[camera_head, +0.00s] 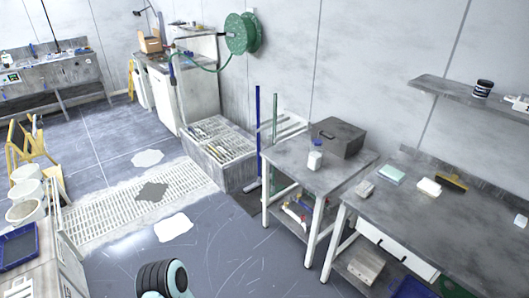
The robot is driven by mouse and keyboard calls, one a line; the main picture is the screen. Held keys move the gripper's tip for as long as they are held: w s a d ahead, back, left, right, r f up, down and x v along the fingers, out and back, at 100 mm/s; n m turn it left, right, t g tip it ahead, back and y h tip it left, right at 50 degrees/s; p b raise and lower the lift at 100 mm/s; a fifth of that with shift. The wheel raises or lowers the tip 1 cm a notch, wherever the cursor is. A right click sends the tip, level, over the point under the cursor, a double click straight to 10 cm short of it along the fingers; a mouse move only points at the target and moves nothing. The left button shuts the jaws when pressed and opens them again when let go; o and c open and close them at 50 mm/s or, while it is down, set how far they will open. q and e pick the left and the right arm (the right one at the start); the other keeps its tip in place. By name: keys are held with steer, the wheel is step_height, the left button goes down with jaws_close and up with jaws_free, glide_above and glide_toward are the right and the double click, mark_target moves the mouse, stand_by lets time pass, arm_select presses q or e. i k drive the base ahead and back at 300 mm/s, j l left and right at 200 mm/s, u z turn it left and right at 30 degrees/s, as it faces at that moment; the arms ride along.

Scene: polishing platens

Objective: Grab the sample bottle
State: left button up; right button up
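A black and teal link of one of my arms shows at the bottom edge, left of the middle, well short of the table. Neither of my grippers is in view.
A dark grey box (339,137) stands close behind the bottle. A workbench (460,225) with small blocks and a brush adjoins on the right. A dark jar (483,88) stands on the wall shelf. Blue and green poles (258,140) stand left of the table. Floor before it is open.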

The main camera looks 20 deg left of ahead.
mark_target(315, 154)
steer(key=u, duration=0.15)
steer(key=i+j+z, duration=0.45)
steer(key=i+j, duration=0.8)
